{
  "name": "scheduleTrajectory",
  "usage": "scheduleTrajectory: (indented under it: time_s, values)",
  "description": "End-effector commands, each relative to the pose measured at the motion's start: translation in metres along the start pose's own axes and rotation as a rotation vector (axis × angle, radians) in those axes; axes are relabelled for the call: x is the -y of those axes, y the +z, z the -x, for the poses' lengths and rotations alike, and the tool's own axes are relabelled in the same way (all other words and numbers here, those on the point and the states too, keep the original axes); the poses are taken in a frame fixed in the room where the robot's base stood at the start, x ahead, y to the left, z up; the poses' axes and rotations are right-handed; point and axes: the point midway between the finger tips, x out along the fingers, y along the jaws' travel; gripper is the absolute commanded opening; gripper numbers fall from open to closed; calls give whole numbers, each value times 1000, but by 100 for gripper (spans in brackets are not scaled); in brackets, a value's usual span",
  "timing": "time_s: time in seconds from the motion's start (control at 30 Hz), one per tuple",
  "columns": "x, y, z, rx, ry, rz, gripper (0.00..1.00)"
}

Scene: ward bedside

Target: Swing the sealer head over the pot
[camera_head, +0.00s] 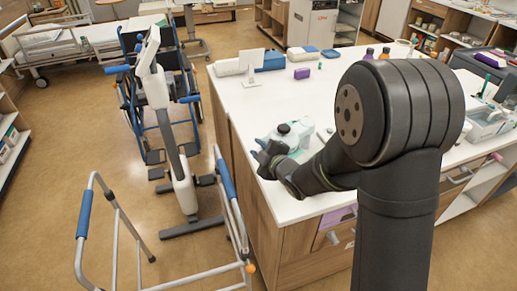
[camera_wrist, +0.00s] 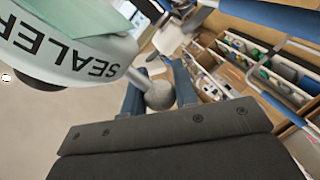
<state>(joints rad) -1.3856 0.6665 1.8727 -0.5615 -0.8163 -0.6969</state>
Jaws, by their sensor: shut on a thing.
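The sealer head (camera_wrist: 75,45) is pale green and round-edged, with "SEALER" lettered on its side, at the upper left of the wrist view. A thin rod runs from it to a grey ball knob (camera_wrist: 160,95). My gripper (camera_wrist: 155,98) is shut on this knob, with a blue finger on each side. In the head view the pale green sealer (camera_head: 294,135) stands near the counter's left edge, with a dark round top. My gripper (camera_head: 264,152) is at its left front side. I cannot make out the pot in either view.
The white counter (camera_head: 245,105) has free room behind the sealer. A walker (camera_head: 225,190) and a wheelchair (camera_head: 125,85) stand on the floor at the left.

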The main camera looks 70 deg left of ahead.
Motion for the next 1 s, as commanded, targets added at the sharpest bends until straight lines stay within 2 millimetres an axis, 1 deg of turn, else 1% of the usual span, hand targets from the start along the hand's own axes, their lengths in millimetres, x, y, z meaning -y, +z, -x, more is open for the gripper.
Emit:
scheduleTrajectory:
  time_s: [0.17, 0.37, 0.77, 1.0]
  values:
    - [1, 3, 9, -32, -21, 9, 0]
    - [2, 8, 28, -111, -71, 29, 0]
    - [2, 31, 81, -349, -219, 90, 0]
    - [-3, 53, 113, -511, -320, 132, 0]
